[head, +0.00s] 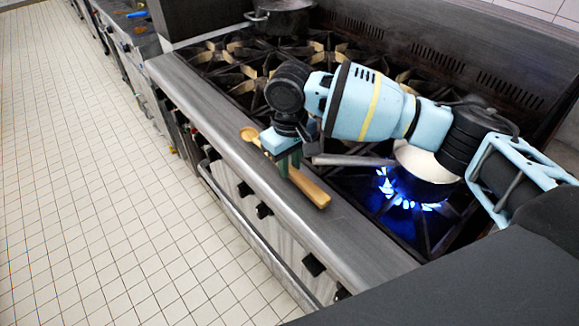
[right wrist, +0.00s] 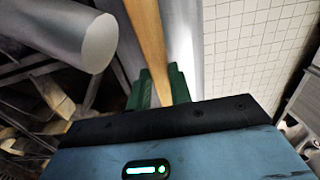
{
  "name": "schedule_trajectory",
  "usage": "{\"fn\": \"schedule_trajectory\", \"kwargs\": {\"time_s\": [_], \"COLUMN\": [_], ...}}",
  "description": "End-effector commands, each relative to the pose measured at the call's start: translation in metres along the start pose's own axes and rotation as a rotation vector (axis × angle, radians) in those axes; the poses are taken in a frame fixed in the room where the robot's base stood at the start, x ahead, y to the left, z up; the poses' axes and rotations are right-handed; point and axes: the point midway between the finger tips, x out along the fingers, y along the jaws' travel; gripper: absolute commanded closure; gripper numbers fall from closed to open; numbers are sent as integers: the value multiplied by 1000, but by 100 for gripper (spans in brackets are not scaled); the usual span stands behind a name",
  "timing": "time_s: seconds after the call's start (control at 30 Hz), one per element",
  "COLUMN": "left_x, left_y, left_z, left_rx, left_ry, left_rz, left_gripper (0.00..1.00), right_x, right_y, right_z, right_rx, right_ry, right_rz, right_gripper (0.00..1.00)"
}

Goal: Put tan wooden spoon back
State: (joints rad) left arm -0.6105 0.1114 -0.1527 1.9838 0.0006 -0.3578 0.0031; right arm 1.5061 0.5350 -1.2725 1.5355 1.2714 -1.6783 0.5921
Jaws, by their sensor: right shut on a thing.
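The tan wooden spoon (head: 312,188) is at the steel front ledge of the stove, its bowl end toward the upper left and its wide flat end toward the lower right. My right gripper (head: 289,162) is shut on its middle. In the right wrist view the spoon (right wrist: 147,38) runs between the green fingers (right wrist: 158,88). I cannot tell whether the spoon touches the ledge or hangs just above it. My left gripper is not in view.
A pan (head: 428,160) with pale contents sits over a lit blue burner (head: 405,200); its grey handle (head: 350,160) reaches close to my right gripper. A dark pot (head: 281,17) stands on the back of the stove. The steel ledge (head: 350,238) nearer me is bare. Tiled floor (head: 110,190) lies left.

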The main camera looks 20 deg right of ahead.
Motion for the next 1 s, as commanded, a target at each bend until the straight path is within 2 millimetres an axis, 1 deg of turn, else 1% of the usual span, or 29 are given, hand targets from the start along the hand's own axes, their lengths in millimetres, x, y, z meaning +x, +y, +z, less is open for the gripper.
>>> {"fn": "schedule_trajectory", "kwargs": {"time_s": [0.03,0.1,0.47,0.5,0.63,0.67,1.0], "left_x": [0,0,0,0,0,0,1], "left_y": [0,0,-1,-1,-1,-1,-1], "left_z": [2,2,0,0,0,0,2], "left_rx": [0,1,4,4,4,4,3], "left_ry": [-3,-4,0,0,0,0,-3], "left_rz": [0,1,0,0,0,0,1], "left_gripper": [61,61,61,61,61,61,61], "right_x": [9,15,18,18,18,18,16], "right_y": [1,0,0,0,0,0,0], "right_z": [0,0,0,0,0,0,0], "right_rx": [1,1,2,2,1,1,1], "right_ry": [-3,0,1,2,1,1,1], "right_rz": [1,0,1,1,1,1,1], "right_gripper": [100,100,100,77,60,58,58]}}
